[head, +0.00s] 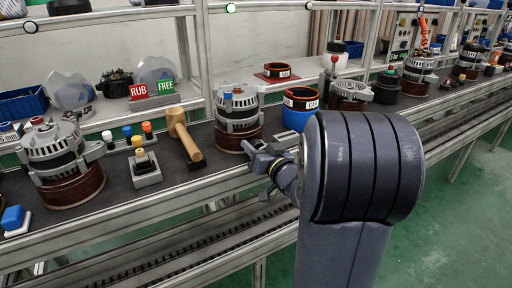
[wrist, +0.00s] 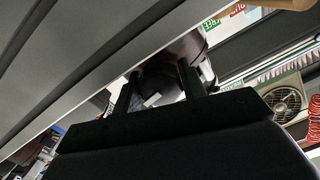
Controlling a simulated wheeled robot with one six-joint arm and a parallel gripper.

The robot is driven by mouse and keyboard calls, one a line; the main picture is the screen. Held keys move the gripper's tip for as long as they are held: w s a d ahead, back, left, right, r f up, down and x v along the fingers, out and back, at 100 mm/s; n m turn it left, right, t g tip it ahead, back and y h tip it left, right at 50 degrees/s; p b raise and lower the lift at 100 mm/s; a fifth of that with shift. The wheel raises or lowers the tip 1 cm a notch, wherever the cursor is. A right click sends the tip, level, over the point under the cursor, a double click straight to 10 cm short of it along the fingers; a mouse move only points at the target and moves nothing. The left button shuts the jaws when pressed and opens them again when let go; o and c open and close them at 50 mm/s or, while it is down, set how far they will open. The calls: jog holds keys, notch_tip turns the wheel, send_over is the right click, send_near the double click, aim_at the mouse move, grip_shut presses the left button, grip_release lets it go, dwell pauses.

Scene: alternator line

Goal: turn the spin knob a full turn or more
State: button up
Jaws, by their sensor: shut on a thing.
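An alternator (head: 239,115) stands upright on a round brown base (head: 238,139) on the dark bench, with a blue cap (head: 228,97) on top. My gripper (head: 254,152) is at the front right of that base, low over the bench edge. In the wrist view my two dark fingers (wrist: 158,88) stand apart, with a dark rounded part (wrist: 155,92) bearing a pale patch between them. I take this part to be the spin knob; my fingers and wrist hide most of it. My gripper is shut on it.
Another alternator (head: 60,153) stands farther left. A black-and-red ring (head: 301,98) on a blue holder is to the right. A metal rail (head: 150,207) runs along the bench front.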

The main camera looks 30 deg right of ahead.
jog(key=shift+n, duration=0.4)
jog(key=n+b, duration=0.2)
jog(key=n, duration=0.2)
jog(key=shift+f+n+b, duration=0.1)
jog(key=shift+n+b, duration=0.2)
jog(key=n+b, duration=0.2)
jog(key=n, duration=0.2)
jog(key=shift+n, duration=0.4)
jog(key=o, duration=1)
jog(key=shift+c, duration=0.2)
